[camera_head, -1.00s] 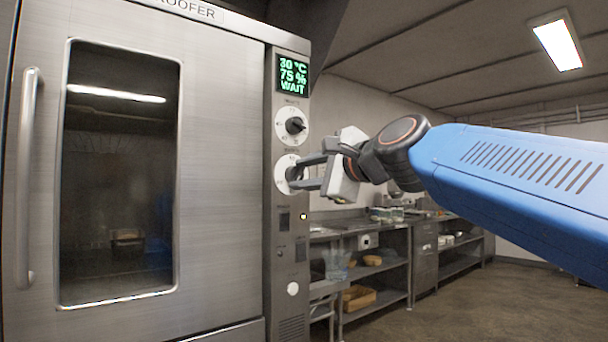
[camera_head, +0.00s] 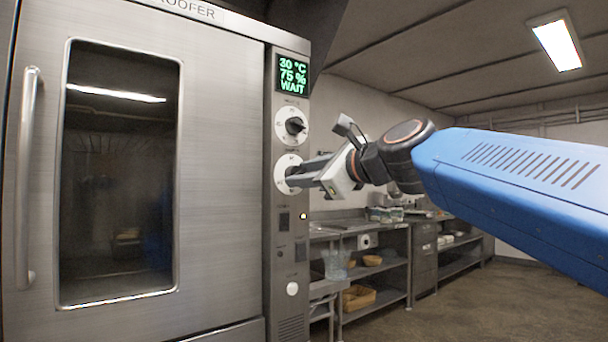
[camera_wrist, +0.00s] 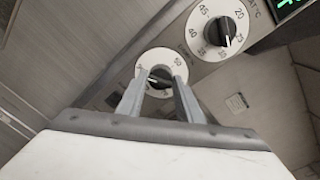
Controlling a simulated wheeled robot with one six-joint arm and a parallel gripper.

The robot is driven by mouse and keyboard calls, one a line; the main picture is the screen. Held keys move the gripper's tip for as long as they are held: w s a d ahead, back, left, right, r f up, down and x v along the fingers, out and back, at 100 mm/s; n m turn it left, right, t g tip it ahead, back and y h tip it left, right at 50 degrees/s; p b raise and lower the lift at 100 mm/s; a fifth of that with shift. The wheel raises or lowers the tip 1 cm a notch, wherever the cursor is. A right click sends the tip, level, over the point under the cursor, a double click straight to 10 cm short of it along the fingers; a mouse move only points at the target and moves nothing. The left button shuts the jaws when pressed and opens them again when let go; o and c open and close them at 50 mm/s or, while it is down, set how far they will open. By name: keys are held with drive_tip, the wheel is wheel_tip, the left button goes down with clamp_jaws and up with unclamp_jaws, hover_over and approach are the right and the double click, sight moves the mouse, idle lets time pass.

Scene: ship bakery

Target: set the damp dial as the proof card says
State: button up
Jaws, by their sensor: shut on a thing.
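The damp dial is the lower white dial (camera_head: 285,175) on the proofer's control panel. My gripper (camera_head: 296,180) is at it, its fingers shut on the dark knob. In the wrist view the damp dial (camera_wrist: 150,66) shows its white ring and numbers, with the knob (camera_wrist: 158,80) between my two fingertips (camera_wrist: 160,86). The fingers hide part of the ring, and I cannot read the setting for sure. The display (camera_head: 293,74) above reads 30 °C, 75 % and WAIT. I see no proof card that I can make out.
The upper warmth dial (camera_head: 292,126) sits close above the damp dial; it also shows in the wrist view (camera_wrist: 217,29). The proofer door (camera_head: 215,200) is shut, with a long handle (camera_head: 30,180) at left. Steel shelving (camera_head: 400,265) stands behind at right.

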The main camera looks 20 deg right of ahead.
drive_tip(key=shift+d+r, duration=0.1)
drive_tip(key=shift+r, duration=0.05)
drive_tip(key=o, duration=1)
drive_tip(key=shift+v, duration=5.9)
